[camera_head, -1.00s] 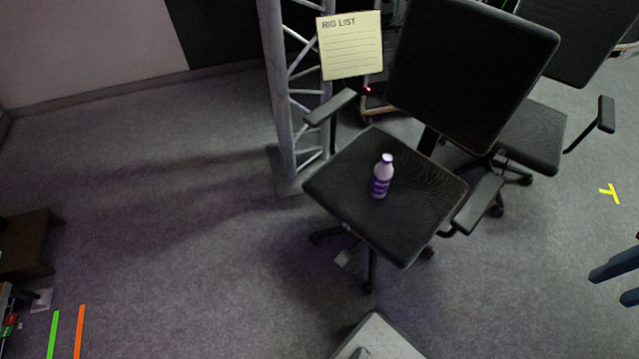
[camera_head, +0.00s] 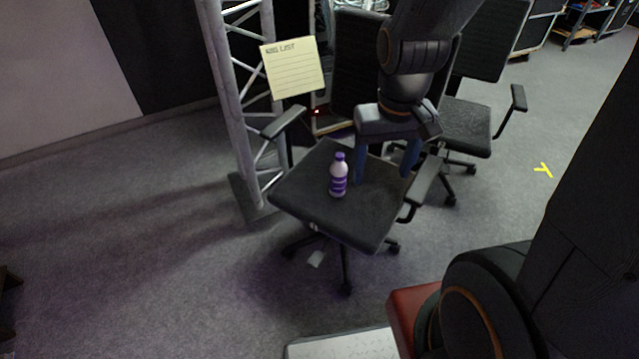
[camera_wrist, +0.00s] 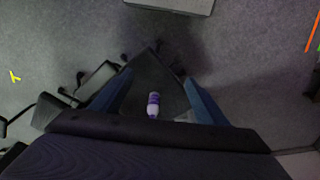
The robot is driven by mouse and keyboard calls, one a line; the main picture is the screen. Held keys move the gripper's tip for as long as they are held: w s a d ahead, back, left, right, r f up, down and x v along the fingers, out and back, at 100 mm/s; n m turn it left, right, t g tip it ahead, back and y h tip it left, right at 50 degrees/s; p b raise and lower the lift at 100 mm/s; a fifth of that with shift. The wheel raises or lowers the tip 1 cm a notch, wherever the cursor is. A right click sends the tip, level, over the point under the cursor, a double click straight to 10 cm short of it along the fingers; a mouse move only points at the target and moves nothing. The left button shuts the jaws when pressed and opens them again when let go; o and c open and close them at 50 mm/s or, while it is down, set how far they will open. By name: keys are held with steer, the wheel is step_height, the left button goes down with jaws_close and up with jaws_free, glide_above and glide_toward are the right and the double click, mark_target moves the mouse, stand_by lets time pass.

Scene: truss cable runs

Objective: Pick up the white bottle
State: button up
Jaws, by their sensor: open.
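The white bottle (camera_head: 338,176) with a purple cap and purple label stands upright on the seat of a black office chair (camera_head: 300,196). My gripper (camera_head: 384,182) is open, its two blue fingers pointing down to the right of the bottle in the head view. The fingers look empty and apart from the bottle. In the wrist view the bottle (camera_wrist: 153,104) shows between the two open fingers (camera_wrist: 152,92), with the chair seat around it.
The chair's armrests (camera_head: 284,122) flank the seat, and its backrest stands behind my gripper. A metal truss (camera_head: 232,100) with a yellow list sheet (camera_head: 293,68) stands left of the chair. Another black chair (camera_head: 462,125) is behind at right.

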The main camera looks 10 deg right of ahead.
mark_target(339, 171)
steer(key=w+f+t+b, duration=0.2)
steer(key=w+f+b, duration=0.3)
steer(key=w+f, duration=0.3)
steer(key=w+f+n+t+b, duration=0.1)
steer(key=w+f+b, duration=0.4)
steer(key=w+f, duration=0.4)
steer(key=w+f+t+b, duration=0.2)
steer(key=w+f+b, duration=0.3)
steer(key=w+f, duration=0.4)
steer(key=shift+w+a+f+t+y, duration=0.1)
steer(key=shift+w+t+y, duration=0.1)
steer(key=shift+w, duration=0.2)
steer(key=shift+w+a+f+t+y, duration=0.1)
steer(key=shift+w+y, duration=0.1)
steer(key=shift+w, duration=0.2)
steer(key=b+x, duration=0.1)
steer(key=x, duration=0.6)
steer(key=shift+w+d+f+b, duration=0.15)
steer(key=shift+w+f+b, duration=0.1)
steer(key=shift+b, duration=0.1)
steer(key=c, duration=1.4)
steer(key=shift+r, duration=0.1)
